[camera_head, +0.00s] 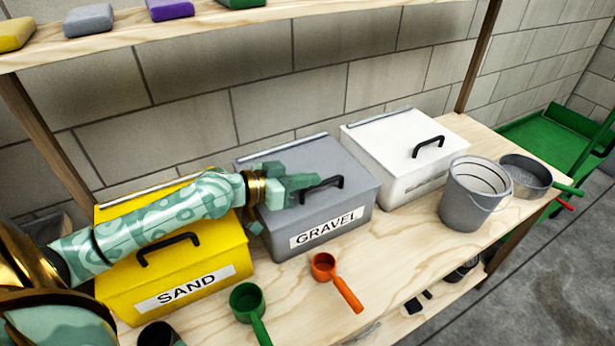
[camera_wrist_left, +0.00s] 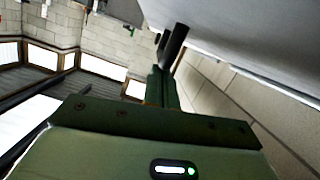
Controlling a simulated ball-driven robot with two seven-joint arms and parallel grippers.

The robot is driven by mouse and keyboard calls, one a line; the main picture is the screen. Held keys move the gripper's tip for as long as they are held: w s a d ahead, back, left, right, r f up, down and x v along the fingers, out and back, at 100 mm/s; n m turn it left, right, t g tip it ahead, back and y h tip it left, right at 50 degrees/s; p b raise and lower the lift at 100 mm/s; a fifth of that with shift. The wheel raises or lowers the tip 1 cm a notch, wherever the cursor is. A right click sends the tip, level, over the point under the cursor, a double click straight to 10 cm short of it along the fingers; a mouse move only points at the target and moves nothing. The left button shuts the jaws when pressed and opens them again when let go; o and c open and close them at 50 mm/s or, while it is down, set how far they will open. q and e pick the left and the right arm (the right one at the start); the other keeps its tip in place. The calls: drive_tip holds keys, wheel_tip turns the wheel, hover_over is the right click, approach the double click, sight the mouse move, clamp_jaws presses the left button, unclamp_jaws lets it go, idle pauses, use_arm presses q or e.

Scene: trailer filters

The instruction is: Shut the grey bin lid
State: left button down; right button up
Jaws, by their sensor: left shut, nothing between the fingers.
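The grey bin (camera_head: 283,243) labelled GRAVEL stands on the wooden bench between the yellow and white bins. Its grey lid (camera_head: 322,152) looks down on the bin, with a black handle (camera_head: 337,183) on top. My left gripper (camera_head: 308,181) is shut and empty, lying low over the left part of the lid with its tips at the handle. Whether they touch is unclear. In the left wrist view the shut fingers (camera_wrist_left: 163,85) are close to a dark bar, likely the handle, beside a pale grey surface. My right gripper is not in view.
My left arm crosses above the yellow SAND bin (camera_head: 205,262). A white bin (camera_head: 400,143), a grey bucket (camera_head: 474,198) and a round sieve (camera_head: 527,174) stand to the right. An orange scoop (camera_head: 325,267) and a green scoop (camera_head: 247,300) lie in front. A shelf (camera_head: 130,32) runs above.

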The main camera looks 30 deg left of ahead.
use_arm(q)
drive_tip(key=shift+f, duration=0.15)
wheel_tip(320, 180, up, 4)
drive_tip(key=p, duration=0.2)
drive_tip(key=shift+s+d+r+p, duration=0.1)
drive_tip(key=shift+r+p, duration=0.15)
drive_tip(key=shift+p, duration=0.15)
drive_tip(key=s+d+r+p, duration=0.7)
drive_tip(key=s+r+p, duration=0.1)
drive_tip(key=s, duration=0.4)
drive_tip(key=shift+r, duration=0.4)
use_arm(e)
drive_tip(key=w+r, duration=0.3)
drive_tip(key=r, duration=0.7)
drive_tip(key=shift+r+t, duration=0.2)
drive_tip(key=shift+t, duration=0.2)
